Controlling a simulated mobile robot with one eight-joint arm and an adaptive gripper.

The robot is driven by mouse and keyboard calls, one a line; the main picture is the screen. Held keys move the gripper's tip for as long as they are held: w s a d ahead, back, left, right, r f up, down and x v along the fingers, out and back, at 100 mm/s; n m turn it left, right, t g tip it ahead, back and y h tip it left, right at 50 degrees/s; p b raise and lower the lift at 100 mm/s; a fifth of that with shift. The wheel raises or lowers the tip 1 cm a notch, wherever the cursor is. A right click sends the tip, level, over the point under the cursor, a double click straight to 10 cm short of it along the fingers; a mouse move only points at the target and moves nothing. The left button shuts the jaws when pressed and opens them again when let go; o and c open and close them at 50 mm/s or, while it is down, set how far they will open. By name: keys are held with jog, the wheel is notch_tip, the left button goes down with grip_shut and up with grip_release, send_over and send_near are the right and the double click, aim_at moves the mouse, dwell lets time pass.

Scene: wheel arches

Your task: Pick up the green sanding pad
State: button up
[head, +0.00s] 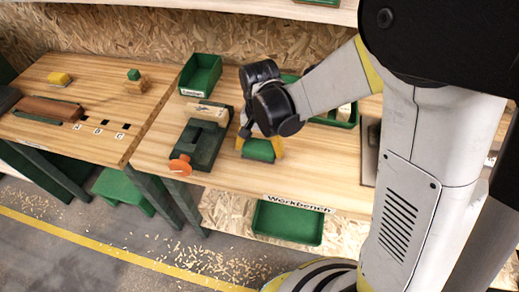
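The green sanding pad (258,151) is a small green block at the front middle of the workbench (320,172). My gripper (260,146) is above it, pointing down, with yellow fingers spread to the pad's left and right sides. The fingers look very close to the pad. I cannot tell whether they press on it or whether the pad rests on the bench. My gripper's dark body and wrist hide the bench just behind the pad.
A dark green vise (204,142) with an orange knob (180,165) stands close on the left. A labelled green bin (201,74) is behind it. Another bin (346,116) is at the back right. A left table holds a yellow block (60,78) and a small green block (134,74).

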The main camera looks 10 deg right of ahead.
aim_at(262, 146)
jog(key=c, duration=0.6)
jog(key=shift+r+p, duration=0.3)
jog(key=shift+r, duration=0.25)
jog(key=r+p, duration=0.1)
jog(key=r, duration=0.1)
jog(key=r+p, duration=0.1)
jog(key=r, duration=0.1)
jog(key=shift+s+d, duration=0.2)
jog(key=shift+d, duration=0.2)
jog(key=s+d+r+p, duration=0.1)
jog(key=d+r, duration=0.1)
jog(key=d, duration=0.1)
jog(key=s+d+r+p, duration=0.1)
jog(key=s+d+r, duration=0.1)
jog(key=d, duration=0.1)
jog(key=s+d+r+p, duration=0.1)
jog(key=s+d+r, duration=0.1)
jog(key=d, duration=0.1)
jog(key=shift+s+d, duration=0.1)
jog(key=shift+d, duration=0.15)
jog(key=shift+o, duration=0.6)
